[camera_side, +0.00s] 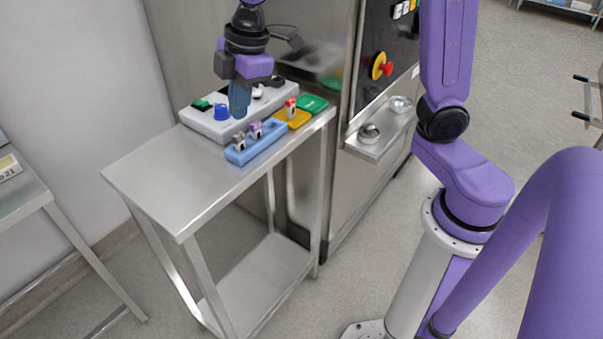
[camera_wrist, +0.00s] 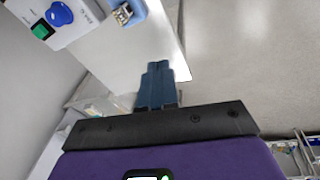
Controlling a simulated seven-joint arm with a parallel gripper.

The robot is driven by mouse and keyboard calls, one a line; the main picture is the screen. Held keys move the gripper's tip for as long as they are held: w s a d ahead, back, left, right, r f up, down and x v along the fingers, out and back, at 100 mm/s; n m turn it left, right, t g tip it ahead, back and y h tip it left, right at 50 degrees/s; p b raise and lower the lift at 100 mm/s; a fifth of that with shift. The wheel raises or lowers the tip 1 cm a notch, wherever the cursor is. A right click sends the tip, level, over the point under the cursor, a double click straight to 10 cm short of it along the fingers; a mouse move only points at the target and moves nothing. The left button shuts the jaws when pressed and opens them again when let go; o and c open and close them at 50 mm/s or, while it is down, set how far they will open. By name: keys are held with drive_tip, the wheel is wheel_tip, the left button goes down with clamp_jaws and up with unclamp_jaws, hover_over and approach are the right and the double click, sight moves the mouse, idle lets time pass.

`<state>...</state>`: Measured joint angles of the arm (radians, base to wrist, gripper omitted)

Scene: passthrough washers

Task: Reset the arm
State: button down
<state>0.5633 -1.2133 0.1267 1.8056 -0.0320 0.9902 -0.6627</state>
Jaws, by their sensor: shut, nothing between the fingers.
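My gripper (camera_side: 239,102) hangs pointing down over the metal table (camera_side: 160,184), in front of the grey control box. In the wrist view its blue fingers (camera_wrist: 158,84) are together with nothing between them. My purple arm stands upright at the right of the side view. The gap between the fingertips and the surfaces below cannot be judged exactly.
The control box (camera_side: 200,124) carries a blue knob (camera_side: 222,112) and a green button (camera_side: 201,104). A blue tray (camera_side: 240,157) with small parts, a yellow tray (camera_side: 292,121) and a green tray (camera_side: 313,103) lie beside it. A metal shelf (camera_side: 375,147) holds two round bowls. The table's left part is clear.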

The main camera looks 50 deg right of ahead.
drive_tip(key=s+d+f+m, duration=0.1)
drive_tip(key=s+d+f, duration=0.1)
drive_tip(key=s, duration=0.6)
drive_tip(key=s+d+f+g, duration=0.1)
drive_tip(key=s+d, duration=0.3)
drive_tip(key=s, duration=0.4)
drive_tip(key=s+d+f+m+g, duration=0.1)
drive_tip(key=s+d+f, duration=0.2)
drive_tip(key=s, duration=0.5)
drive_tip(key=shift+s+d+f+m+h, duration=0.15)
drive_tip(key=shift+s+f+m+h, duration=0.15)
drive_tip(key=shift+f+h, duration=0.15)
